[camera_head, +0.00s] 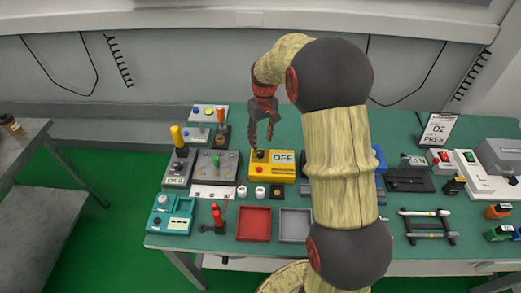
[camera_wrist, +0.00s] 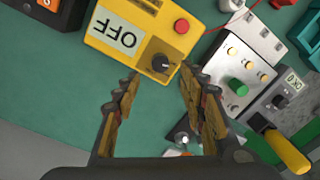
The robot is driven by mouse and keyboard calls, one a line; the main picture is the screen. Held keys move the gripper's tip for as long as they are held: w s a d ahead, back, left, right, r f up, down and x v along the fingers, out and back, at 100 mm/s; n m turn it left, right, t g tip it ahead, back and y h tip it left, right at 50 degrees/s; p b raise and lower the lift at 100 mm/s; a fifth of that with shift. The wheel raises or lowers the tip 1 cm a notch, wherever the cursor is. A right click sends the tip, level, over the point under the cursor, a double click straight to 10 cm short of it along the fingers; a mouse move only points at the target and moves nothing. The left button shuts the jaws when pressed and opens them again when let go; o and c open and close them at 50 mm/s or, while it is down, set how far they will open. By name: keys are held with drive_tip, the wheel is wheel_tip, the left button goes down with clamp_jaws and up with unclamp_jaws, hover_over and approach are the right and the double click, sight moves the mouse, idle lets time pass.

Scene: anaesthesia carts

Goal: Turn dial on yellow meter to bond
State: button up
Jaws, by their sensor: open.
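The yellow meter (camera_head: 285,167) stands on the green table, left of my arm in the head view. Its label (camera_head: 283,158) reads OFF; the label shows upside down in the wrist view. The meter (camera_wrist: 98,24) has a black dial (camera_wrist: 161,63) and a red button (camera_wrist: 181,26). My gripper (camera_head: 262,144) is open above the meter's left end. In the wrist view the open fingers (camera_wrist: 158,88) stand on either side of the dial, with nothing held between them. I cannot tell whether a fingertip touches the meter.
A grey box with a green knob (camera_head: 216,161) stands left of the meter. A yellow-handled lever (camera_head: 177,137) is further left. A red tray (camera_head: 253,224) and a grey tray (camera_head: 295,225) lie in front. My arm hides part of the table.

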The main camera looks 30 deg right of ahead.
sight(261, 152)
wheel_tip(261, 152, down, 7)
drive_tip(key=shift+a+r+b, duration=0.15)
drive_tip(key=shift+r+b, duration=0.05)
drive_tip(key=shift+b, duration=0.55)
drive_tip(key=shift+c, duration=0.9)
clamp_jaws()
